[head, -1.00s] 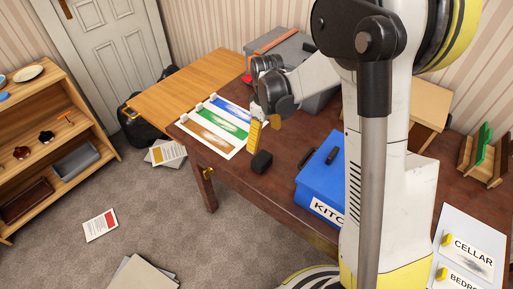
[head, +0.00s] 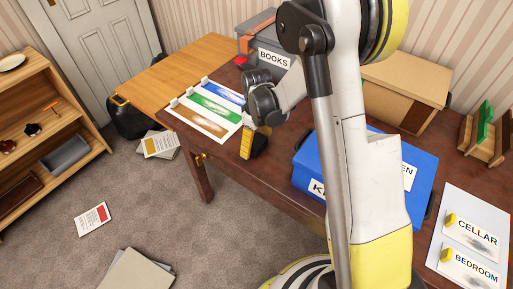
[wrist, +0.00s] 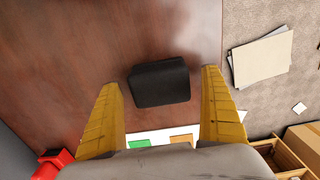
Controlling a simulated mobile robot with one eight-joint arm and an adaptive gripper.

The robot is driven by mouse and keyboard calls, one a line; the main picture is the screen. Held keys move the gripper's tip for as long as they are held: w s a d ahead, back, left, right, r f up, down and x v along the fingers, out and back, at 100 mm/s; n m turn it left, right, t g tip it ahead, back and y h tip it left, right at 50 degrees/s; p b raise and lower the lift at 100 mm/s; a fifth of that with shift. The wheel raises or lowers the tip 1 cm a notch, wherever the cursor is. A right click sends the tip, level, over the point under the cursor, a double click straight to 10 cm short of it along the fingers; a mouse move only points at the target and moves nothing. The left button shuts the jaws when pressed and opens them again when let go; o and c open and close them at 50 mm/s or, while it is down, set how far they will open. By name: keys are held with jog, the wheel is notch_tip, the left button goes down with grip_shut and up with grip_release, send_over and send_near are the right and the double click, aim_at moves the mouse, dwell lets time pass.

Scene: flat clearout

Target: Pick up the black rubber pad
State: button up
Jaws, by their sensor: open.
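The black rubber pad (wrist: 160,82) is a small dark block lying on the brown table (wrist: 60,60). In the wrist view it lies between and slightly beyond the fingertips of my open gripper (wrist: 160,80), with a gap on each side. In the head view the pad (head: 261,144) is near the table's front edge, partly hidden by a yellow finger of my gripper (head: 250,142). I cannot tell the exact height of the fingers above the table.
A sheet with blue, green and brown stripes (head: 207,108) lies behind the pad. A blue box (head: 400,195) stands to the right, and a grey box labelled BOOKS (head: 272,58) stands at the back. A red object (wrist: 52,163) shows at lower left in the wrist view.

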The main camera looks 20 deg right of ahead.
aim_at(256, 140)
jog(key=shift+r, duration=0.1)
jog(key=c, duration=1.3)
jog(key=shift+o, duration=0.2)
notch_tip(256, 140, up, 10)
jog(key=p, duration=0.4)
